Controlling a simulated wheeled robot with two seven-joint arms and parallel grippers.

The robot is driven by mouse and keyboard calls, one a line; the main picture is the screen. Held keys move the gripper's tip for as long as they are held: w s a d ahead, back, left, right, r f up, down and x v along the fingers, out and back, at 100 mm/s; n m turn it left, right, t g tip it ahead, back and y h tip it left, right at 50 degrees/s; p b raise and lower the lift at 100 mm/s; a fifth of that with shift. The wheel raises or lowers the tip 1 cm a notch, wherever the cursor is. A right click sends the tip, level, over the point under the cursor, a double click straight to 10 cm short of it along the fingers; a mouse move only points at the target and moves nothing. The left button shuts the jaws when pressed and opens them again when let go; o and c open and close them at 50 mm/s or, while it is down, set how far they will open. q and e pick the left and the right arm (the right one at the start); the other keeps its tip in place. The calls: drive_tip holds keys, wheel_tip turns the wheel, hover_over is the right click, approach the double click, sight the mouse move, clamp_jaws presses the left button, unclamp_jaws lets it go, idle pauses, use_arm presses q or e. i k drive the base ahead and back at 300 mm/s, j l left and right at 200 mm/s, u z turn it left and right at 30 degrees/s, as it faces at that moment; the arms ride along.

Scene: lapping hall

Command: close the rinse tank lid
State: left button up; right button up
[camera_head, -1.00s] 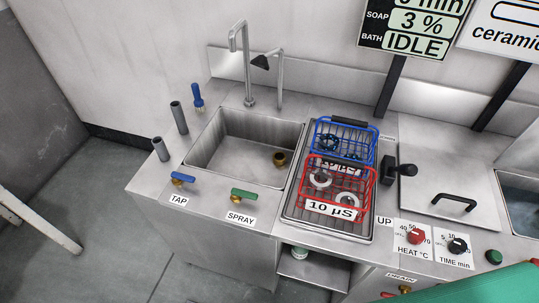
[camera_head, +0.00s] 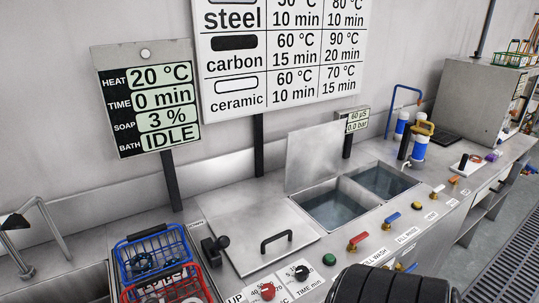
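A flat grey metal lid (camera_head: 315,156) stands raised, near upright, behind the open tanks. In front of it is a tank of water (camera_head: 335,208), open at the top. A second open tank of water (camera_head: 383,181) lies just to its right. Another metal lid (camera_head: 250,222) with a black handle lies flat and shut to the left of the tanks. Neither gripper shows. A dark ribbed part at the bottom edge may be my arm.
Blue (camera_head: 147,250) and red (camera_head: 165,285) wire baskets sit at the lower left beside a black lever (camera_head: 215,248). Knobs and coloured valve handles line the front edge. Blue-and-white filter canisters (camera_head: 419,148) stand right of the tanks. The display post (camera_head: 170,180) rises behind the counter.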

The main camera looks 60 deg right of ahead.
sight(313, 153)
drive_tip(key=z, duration=2.35)
drive_tip(key=l+u, duration=0.1)
drive_tip(key=l, duration=0.7)
